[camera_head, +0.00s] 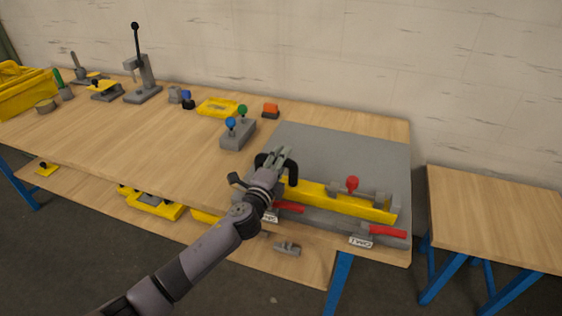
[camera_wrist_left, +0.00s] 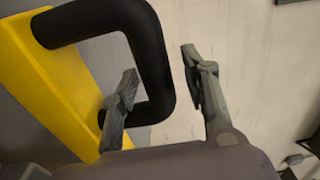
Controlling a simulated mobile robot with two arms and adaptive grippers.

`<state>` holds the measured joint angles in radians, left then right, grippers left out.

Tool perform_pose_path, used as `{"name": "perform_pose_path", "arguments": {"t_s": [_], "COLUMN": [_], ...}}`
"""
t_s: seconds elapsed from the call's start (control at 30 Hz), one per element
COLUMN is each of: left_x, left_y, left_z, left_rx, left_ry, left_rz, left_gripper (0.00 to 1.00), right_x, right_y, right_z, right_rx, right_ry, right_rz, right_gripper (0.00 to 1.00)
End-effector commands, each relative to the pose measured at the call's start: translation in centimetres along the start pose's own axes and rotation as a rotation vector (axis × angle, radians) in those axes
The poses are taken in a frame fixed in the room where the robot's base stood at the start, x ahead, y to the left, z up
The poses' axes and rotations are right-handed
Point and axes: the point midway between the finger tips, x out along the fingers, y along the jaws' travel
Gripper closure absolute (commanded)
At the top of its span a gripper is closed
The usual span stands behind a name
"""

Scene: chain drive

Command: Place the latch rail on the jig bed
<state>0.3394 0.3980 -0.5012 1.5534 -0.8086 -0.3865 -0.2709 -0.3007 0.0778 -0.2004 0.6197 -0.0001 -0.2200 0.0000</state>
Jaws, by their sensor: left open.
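The latch rail, which I take to be the long yellow bar (camera_head: 325,200), lies along the front part of the grey jig bed (camera_head: 335,150). Whether it is fully seated cannot be told. A black U-shaped handle (camera_wrist_left: 155,65) stands on the yellow bar in the left wrist view. My left gripper (camera_head: 282,156) is at the handle near the bar's left end. Its fingers (camera_wrist_left: 163,85) are open, with the handle's grip between them in the picture; contact is unclear. The gripper partly hides the bar's left end. My right gripper is not in view.
Red levers (camera_head: 388,230) sit along the bed's front edge, and a red knob (camera_head: 352,183) stands behind the bar. A grey block with blue and green knobs (camera_head: 238,134) is left of the bed. A side table (camera_head: 495,215) stands right, across a gap.

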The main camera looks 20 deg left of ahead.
Motion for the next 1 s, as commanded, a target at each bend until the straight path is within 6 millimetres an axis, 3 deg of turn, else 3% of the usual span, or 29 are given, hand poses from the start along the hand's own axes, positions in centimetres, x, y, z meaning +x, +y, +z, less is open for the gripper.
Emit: {"name": "perform_pose_path", "arguments": {"t_s": [0.27, 0.7, 1.0], "left_x": [-0.6, -9.2, -11.9], "left_y": [0.0, 0.1, -0.1], "left_z": [0.0, 0.0, 0.0], "left_rx": [0.0, 0.0, 0.0], "left_ry": [0.001, 0.001, 0.0], "left_rz": [0.0, 0.002, 0.0], "left_gripper": [0.58, 0.58, 0.58], "right_x": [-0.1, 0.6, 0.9], "right_y": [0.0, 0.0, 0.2], "right_z": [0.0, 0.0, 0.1], "right_rx": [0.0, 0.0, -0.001], "right_ry": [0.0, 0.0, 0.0], "right_rz": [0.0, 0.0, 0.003], "right_gripper": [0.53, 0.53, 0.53]}}
